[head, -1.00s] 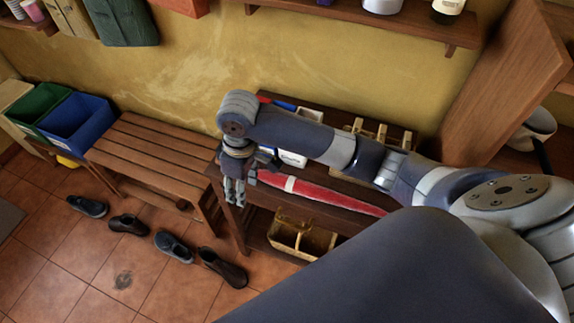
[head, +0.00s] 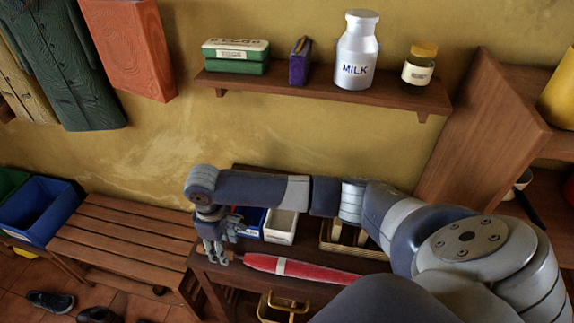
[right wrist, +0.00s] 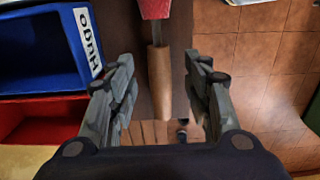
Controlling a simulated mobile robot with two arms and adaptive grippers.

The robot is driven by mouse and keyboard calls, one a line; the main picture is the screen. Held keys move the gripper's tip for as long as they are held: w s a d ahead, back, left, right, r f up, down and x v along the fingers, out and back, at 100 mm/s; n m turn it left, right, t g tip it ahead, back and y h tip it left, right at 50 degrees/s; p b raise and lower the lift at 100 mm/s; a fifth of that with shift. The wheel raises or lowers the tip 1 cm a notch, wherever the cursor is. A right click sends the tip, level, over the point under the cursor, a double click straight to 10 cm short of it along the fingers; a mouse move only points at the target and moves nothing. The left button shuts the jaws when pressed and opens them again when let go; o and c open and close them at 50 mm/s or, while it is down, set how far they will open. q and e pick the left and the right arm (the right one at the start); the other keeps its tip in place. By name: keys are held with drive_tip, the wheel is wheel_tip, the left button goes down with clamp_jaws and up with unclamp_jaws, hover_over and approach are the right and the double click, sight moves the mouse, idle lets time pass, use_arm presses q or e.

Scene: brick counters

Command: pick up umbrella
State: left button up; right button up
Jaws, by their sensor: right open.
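The umbrella is red with a white band and lies on the dark wooden table (head: 208,268); its red canopy (head: 335,274) shows in the head view, running right until my arm hides its end. In the right wrist view its wooden handle (right wrist: 160,82) and a bit of red canopy (right wrist: 155,8) show. My right gripper (head: 220,258) is at the umbrella's left end. In the right wrist view the gripper (right wrist: 158,62) is open, with the handle between its two fingers and a gap on each side. My left gripper is not in view.
A blue bin (right wrist: 40,45) and a red bin (right wrist: 40,120) are left of the gripper. A white box (head: 281,226) is behind the umbrella. A slatted bench (head: 125,240) stands left. Above, a shelf (head: 300,90) holds a milk can (head: 357,52) and a jar (head: 419,66).

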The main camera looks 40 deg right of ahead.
wheel_tip(320, 180, down, 2)
drive_tip(key=shift+f, duration=0.35)
drive_tip(key=shift+w+f, duration=0.1)
drive_tip(key=shift+c, duration=0.8)
drive_tip(key=c, duration=0.9)
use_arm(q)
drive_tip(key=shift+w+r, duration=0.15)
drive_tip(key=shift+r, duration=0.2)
use_arm(e)
clamp_jaws()
